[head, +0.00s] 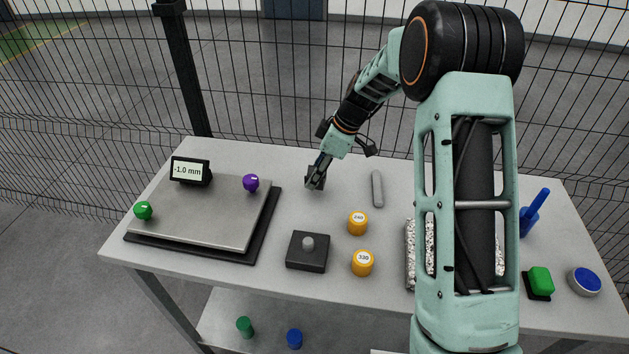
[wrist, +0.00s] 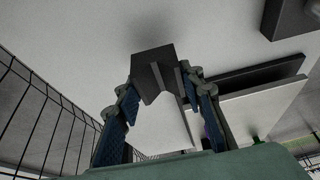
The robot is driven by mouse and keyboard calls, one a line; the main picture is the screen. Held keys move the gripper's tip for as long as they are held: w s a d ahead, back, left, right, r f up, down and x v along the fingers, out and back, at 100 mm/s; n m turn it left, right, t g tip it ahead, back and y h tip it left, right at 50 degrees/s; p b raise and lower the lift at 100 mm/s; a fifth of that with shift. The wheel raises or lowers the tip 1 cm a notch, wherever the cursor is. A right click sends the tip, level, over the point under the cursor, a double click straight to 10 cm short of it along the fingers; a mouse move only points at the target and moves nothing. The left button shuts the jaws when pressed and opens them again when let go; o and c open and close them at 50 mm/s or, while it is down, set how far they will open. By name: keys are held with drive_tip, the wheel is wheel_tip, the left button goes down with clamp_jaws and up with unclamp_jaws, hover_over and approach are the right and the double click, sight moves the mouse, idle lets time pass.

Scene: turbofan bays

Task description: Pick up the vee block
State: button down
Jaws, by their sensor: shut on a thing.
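The vee block (head: 313,184) is a small dark grey block with a V-shaped notch. In the head view it is at the tip of my gripper (head: 318,170), over the back middle of the grey table (head: 340,215). In the wrist view the vee block (wrist: 153,68) sits between the two blue-padded fingers of my gripper (wrist: 160,88), its notch facing the camera. My gripper is shut on it. Whether the block touches the table or is slightly above it I cannot tell.
A flat plate (head: 205,212) with a "-1.0 mm" display (head: 190,171) lies left. My arm hides part of the right side. Wire fence (head: 90,110) rises behind.

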drive_tip(key=s+d+r+b, duration=0.3)
drive_tip(key=s+d+r, duration=0.2)
drive_tip(key=s+r, duration=0.4)
drive_tip(key=shift+s+d, duration=0.3)
drive_tip(key=shift+s, duration=1.25)
